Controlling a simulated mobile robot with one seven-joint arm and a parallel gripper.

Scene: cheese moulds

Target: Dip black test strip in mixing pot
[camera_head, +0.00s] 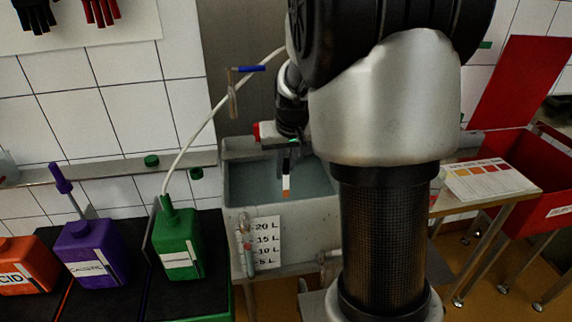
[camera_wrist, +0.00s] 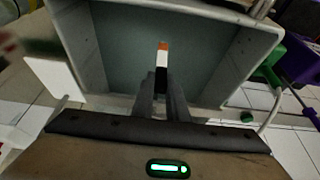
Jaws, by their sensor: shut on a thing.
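The mixing pot (camera_head: 331,214) is a grey rectangular tank with a litre scale on its front and greyish liquid inside. My gripper (camera_head: 290,150) is over the pot, pointing down. It is shut on the test strip (camera_head: 286,184), which has a black upper part, a white middle and an orange tip. In the wrist view my gripper (camera_wrist: 161,92) holds the strip (camera_wrist: 162,58) between its fingers, with the orange tip pointing away over the liquid. The pot's walls (camera_wrist: 236,68) surround this view. I cannot tell whether the tip touches the liquid.
Orange (camera_head: 28,265), purple (camera_head: 92,250) and green (camera_head: 180,243) jugs stand left of the pot. A white hose rises from the green jug. A colour chart (camera_head: 487,180) lies on a small table at right, beside a red bin (camera_head: 548,215).

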